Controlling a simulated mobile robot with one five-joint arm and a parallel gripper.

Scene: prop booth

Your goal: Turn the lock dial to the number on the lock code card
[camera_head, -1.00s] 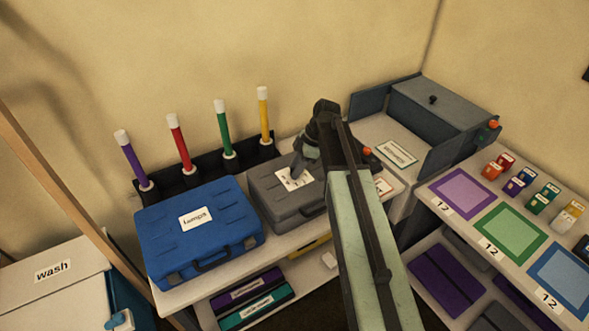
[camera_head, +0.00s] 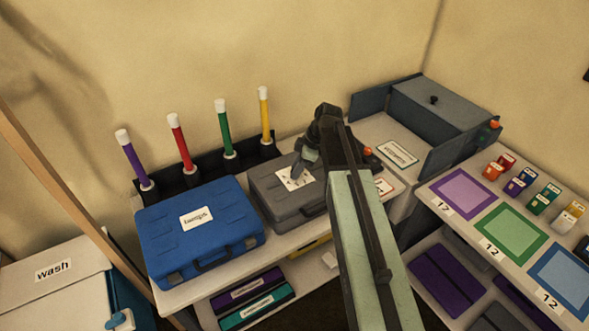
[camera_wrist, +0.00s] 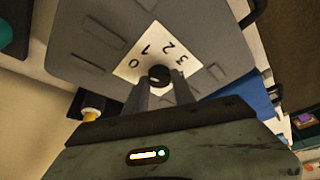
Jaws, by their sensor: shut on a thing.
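The grey case (camera_head: 268,186) lies on the table beside the blue case, with a white number plate (camera_head: 288,183) on its lid. In the wrist view the plate (camera_wrist: 128,68) shows 0, 1, 2 and 3 in an arc around a round black lock dial (camera_wrist: 158,73). My gripper (camera_wrist: 160,90) is shut on the dial, one finger on each side. No pointer mark on the dial can be made out. In the head view my gripper (camera_head: 298,168) hides the dial.
The blue case (camera_head: 198,235) stands to the left, with a rack of coloured tubes (camera_head: 190,178) behind. A green-edged card (camera_head: 397,154) and a grey machine (camera_head: 440,105) are at the right. Coloured mats (camera_head: 510,235) and small blocks cover the right table.

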